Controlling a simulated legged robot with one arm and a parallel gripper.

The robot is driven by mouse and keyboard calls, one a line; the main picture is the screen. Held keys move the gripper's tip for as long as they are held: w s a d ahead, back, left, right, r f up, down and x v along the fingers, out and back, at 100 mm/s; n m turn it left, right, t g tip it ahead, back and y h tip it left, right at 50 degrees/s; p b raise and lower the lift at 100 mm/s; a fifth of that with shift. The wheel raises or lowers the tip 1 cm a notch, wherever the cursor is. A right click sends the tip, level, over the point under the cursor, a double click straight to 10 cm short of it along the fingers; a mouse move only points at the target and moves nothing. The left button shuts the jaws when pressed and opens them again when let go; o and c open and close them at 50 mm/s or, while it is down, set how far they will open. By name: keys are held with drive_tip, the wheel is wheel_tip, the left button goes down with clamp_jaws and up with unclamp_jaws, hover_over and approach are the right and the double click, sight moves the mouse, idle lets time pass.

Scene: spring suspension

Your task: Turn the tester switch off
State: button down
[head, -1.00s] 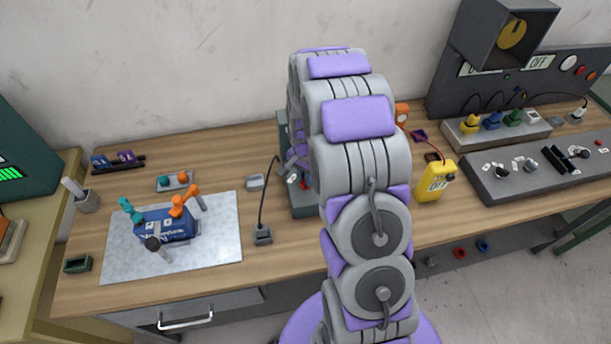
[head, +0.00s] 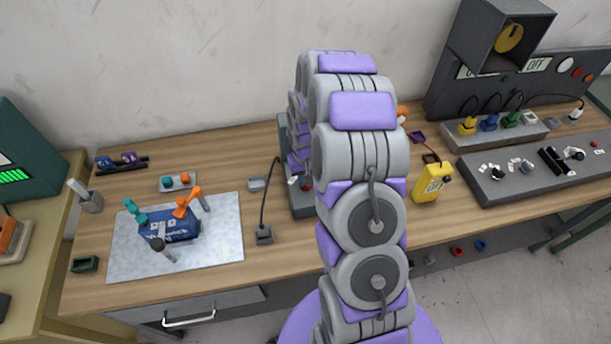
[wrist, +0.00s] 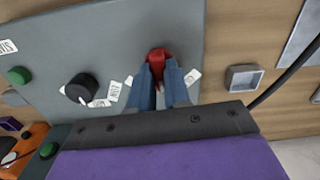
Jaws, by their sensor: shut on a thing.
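In the wrist view, the blue fingers of my gripper (wrist: 163,76) are shut on a red switch lever (wrist: 156,54) on a grey-green panel (wrist: 110,35). White labels lie beside the switch, and a black knob (wrist: 81,88) and a green button (wrist: 18,75) are to its left. In the head view, my arm hides most of this box (head: 302,207) and my gripper. The fingers cover the lower part of the lever, and I cannot tell which position it is in.
A square grey socket (wrist: 243,78) and a black cable are right of the panel. In the head view, a metal mat (head: 125,262) with a blue block lies left. A yellow meter (head: 426,187) and a grey control panel (head: 478,183) are right.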

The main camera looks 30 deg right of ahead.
drive_tip(key=n+p, duration=0.1)
drive_tip(key=n, duration=0.3)
drive_tip(key=shift+r+n, duration=0.1)
drive_tip(key=shift+n, duration=0.2)
drive_tip(key=shift+n+p, duration=0.65)
drive_tip(key=shift+n, duration=1.15)
drive_tip(key=c, duration=1.1)
unclamp_jaws()
wheel_tip(320, 180, up, 17)
drive_tip(key=shift+r+p, duration=0.1)
drive_tip(key=shift+p, duration=0.25)
